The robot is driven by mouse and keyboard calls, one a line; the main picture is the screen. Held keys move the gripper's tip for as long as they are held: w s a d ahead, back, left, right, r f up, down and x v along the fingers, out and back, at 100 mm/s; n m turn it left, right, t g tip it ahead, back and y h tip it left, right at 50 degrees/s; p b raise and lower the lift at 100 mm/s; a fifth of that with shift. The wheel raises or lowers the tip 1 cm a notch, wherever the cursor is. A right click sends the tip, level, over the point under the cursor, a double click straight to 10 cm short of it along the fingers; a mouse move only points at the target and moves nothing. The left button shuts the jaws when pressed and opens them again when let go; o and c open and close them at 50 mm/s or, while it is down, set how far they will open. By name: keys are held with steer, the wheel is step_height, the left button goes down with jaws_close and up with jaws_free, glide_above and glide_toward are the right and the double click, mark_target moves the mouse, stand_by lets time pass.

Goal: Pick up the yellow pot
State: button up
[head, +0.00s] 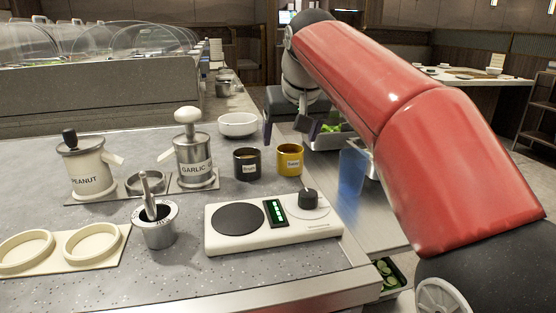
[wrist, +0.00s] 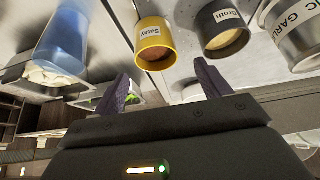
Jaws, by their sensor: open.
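The yellow pot (head: 290,161), labelled "Satay", stands upright on the grey counter, right of a dark pot (head: 247,164). In the wrist view the yellow pot (wrist: 154,40) shows brown contents and lies beyond the fingertips, roughly in line with the space between them. The dark pot (wrist: 218,38), labelled "Broth", is beside it. My gripper (head: 288,140) is open and empty, behind the yellow pot as seen from the head. Its two dark fingers also show apart in the wrist view (wrist: 162,82), with no contact on the pot visible.
A garlic dispenser (head: 194,160) is to the left and a white bowl (head: 238,125) behind. A translucent blue container (head: 352,170) is at the right, past the counter's edge.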

mark_target(289, 155)
steer(key=x, duration=0.6)
steer(key=shift+s+d+f+b, duration=0.2)
steer(key=shift+s+f+b, duration=0.05)
steer(key=shift+f+b, duration=0.15)
steer(key=shift+c, duration=0.2)
steer(key=c, duration=1.1)
steer(key=shift+o, duration=0.2)
steer(key=shift+r, duration=0.15)
